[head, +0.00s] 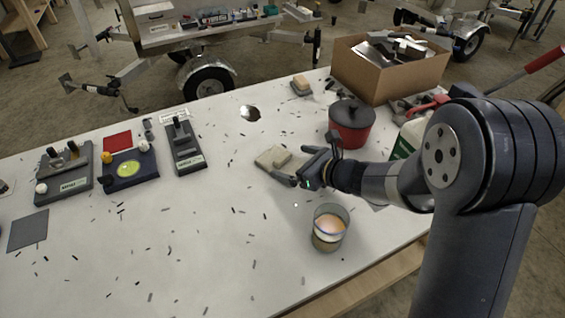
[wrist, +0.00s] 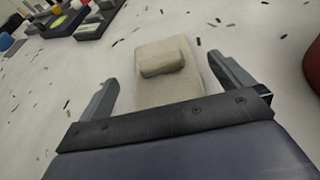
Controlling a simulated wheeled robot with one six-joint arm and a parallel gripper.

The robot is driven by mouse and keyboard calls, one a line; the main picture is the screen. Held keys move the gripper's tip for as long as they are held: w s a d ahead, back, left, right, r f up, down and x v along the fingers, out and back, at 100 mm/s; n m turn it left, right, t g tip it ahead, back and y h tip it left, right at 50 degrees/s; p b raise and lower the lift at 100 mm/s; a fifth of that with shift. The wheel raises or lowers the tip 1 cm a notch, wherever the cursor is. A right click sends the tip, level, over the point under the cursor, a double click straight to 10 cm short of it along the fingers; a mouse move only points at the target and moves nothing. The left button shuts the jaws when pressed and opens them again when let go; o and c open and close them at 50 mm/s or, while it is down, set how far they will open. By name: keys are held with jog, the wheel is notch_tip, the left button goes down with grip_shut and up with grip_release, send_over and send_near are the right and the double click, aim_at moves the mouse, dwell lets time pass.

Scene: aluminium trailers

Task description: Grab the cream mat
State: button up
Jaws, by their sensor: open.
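The cream mat (head: 265,162) lies flat on the white table near its middle. A small cream block rests on top of it, and it looks soap-like. In the wrist view the cream mat (wrist: 188,87) lies between the two fingers, with the block (wrist: 161,57) on its far half. My gripper (head: 289,168) is open and empty, just at the mat's right side in the head view; its fingers (wrist: 168,85) stand on either side of the mat in the wrist view. The near part of the mat is hidden behind my gripper's body there.
A red pot (head: 350,128) stands behind my gripper, and a glass with a candle-like filling (head: 329,228) stands in front of it. A cardboard box (head: 385,75) is at the far right. Devices (head: 186,150) stand to the left. Small dark scraps litter the table (head: 190,240).

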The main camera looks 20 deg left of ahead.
aim_at(286, 160)
jog(key=x, duration=0.5)
jog(key=shift+w+p, duration=0.1)
jog(key=shift+p, duration=0.2)
jog(key=c, duration=0.9)
